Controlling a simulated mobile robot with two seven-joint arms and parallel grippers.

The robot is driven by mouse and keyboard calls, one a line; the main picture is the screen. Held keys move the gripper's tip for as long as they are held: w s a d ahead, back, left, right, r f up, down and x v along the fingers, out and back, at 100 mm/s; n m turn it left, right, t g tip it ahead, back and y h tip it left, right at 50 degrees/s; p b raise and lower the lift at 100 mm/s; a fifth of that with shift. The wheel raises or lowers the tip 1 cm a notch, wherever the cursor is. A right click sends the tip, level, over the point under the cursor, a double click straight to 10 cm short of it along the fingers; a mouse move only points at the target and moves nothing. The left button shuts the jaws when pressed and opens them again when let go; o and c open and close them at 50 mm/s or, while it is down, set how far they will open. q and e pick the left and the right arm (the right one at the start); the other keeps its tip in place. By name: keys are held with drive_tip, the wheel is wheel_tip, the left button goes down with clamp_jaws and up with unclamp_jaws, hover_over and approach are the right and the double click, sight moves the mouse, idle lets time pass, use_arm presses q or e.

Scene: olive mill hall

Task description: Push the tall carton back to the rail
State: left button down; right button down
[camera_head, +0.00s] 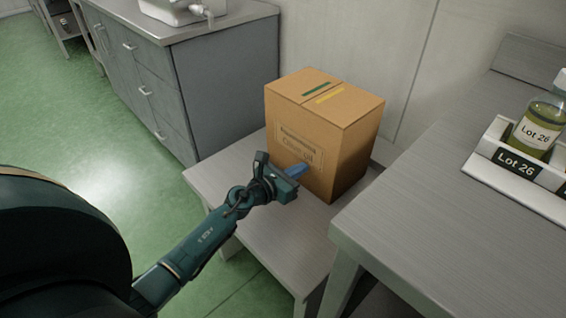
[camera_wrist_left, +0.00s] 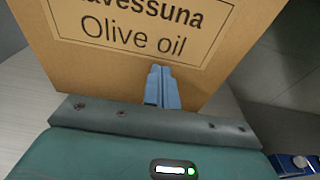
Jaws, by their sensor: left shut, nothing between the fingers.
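The tall carton (camera_head: 340,140) is brown cardboard with a green and a yellow stripe on top and printed lettering on its front. It stands upright on a low grey table (camera_head: 265,235), towards the back. My left gripper (camera_head: 297,171) is shut and empty, its blue fingertips at the lower front of the carton. In the left wrist view the closed fingers (camera_wrist_left: 162,88) point at the carton's front face (camera_wrist_left: 110,75), just below the words "Olive oil". I cannot tell whether they touch it. The rail is not clearly visible behind the carton. My right gripper is not in view.
A higher grey table (camera_head: 430,200) stands close on the right, with a white rack (camera_head: 520,175) holding a "Lot 26" bottle (camera_head: 538,128). A grey cabinet (camera_head: 220,85) stands at the back left. The wall is behind the carton. Green floor lies open on the left.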

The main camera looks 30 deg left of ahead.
use_arm(q)
drive_tip(key=shift+r+x, duration=0.1)
drive_tip(key=shift+x, duration=0.65)
drive_tip(key=shift+r+x, duration=0.15)
drive_tip(key=shift+x, duration=0.6)
drive_tip(key=shift+f+v, duration=0.2)
drive_tip(key=shift+v, duration=1)
drive_tip(key=shift+f+v, duration=0.15)
drive_tip(key=shift+v, duration=1)
drive_tip(key=shift+f+v, duration=0.2)
drive_tip(key=shift+v, duration=1)
drive_tip(key=shift+s, duration=0.15)
